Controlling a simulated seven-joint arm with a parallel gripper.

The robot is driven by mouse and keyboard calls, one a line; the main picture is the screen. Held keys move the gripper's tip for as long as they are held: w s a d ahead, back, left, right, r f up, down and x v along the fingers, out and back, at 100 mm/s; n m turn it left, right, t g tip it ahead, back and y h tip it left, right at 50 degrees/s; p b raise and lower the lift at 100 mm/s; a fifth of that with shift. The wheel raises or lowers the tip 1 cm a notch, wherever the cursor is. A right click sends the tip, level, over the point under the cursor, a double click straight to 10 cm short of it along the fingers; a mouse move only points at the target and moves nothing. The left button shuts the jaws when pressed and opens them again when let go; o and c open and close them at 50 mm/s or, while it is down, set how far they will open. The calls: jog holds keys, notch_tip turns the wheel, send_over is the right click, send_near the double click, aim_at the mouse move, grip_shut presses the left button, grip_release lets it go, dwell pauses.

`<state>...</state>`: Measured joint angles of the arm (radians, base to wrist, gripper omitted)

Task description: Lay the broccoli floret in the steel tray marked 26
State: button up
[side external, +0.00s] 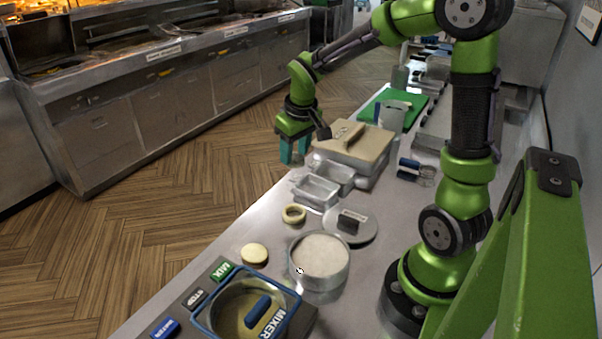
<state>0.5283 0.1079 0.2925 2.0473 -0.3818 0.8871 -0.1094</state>
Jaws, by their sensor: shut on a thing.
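My gripper (295,150) has teal fingers pointing down at the table's far-left edge, beside the tan-lidded box. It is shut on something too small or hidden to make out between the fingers. I cannot see a broccoli floret anywhere else in the side view. Two small steel trays stand close together in front of the box, to the right of and nearer the camera than my gripper: a nearer tray (316,205) and a farther tray (350,184). I cannot read a number on either.
The box with a tan lid (365,138) stands beside my gripper. Nearer are a yellowish ring (293,213), a round lid (368,235), a white-filled pot (320,255), a pale disc (254,253) and a mixer (285,318). A green board (412,104) lies behind.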

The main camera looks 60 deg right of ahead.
jog(key=s+d+f+m, duration=0.2)
jog(key=d+f, duration=0.1)
jog(key=d, duration=0.5)
jog(key=s+d+f+m, duration=0.1)
jog(key=s+d+f, duration=0.15)
jog(key=d, duration=0.55)
send_over(335, 178)
jog(key=shift+h, duration=0.3)
jog(key=shift+f, duration=2.55)
jog(key=o, duration=0.9)
jog(key=shift+c, duration=0.2)
notch_tip(335, 178, up, 7)
